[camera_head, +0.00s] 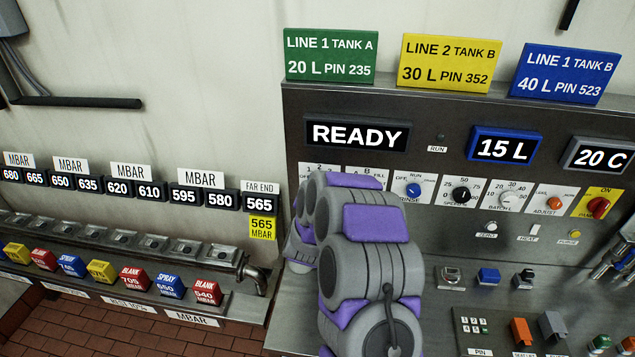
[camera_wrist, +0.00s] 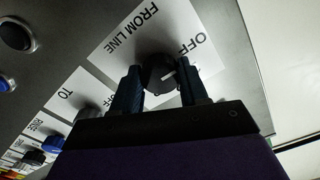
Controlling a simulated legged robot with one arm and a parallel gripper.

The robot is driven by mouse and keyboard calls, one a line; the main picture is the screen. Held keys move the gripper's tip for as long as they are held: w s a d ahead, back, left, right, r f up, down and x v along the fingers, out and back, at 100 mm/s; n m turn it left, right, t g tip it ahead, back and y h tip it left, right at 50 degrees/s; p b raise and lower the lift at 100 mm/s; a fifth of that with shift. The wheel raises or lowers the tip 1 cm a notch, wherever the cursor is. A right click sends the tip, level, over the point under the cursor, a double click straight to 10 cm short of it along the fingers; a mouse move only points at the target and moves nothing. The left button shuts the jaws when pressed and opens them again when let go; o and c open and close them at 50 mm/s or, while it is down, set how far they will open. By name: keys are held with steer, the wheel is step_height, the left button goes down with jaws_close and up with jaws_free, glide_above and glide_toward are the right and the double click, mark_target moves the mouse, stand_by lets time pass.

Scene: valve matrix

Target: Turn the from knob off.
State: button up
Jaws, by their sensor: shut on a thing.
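The from knob (camera_wrist: 159,73) is a round black knob with a pale pointer mark, on a white plate (camera_wrist: 125,45) marked FROM LINE and OFF in the wrist view. My gripper (camera_wrist: 158,67) is closed around it, one dark finger on each side. The mark's exact setting is hard to read. In the head view my grey and purple arm covers this knob; only the tops of two white plates (camera_head: 322,168) show behind it.
A grey knob on the TO plate (camera_wrist: 70,92) sits beside my gripper in the wrist view, with more knobs beyond. In the head view, the READY display (camera_head: 357,134) is above, and the blue RINSE knob (camera_head: 413,190) and black knob (camera_head: 461,194) are right of my arm.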

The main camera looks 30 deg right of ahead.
steer(key=shift+f, duration=0.2)
stand_by(0.4)
steer(key=o, duration=0.6)
steer(key=shift+o, duration=1.1)
steer(key=shift+w, duration=0.1)
steer(key=shift+o, duration=1.2)
steer(key=shift+r, duration=0.1)
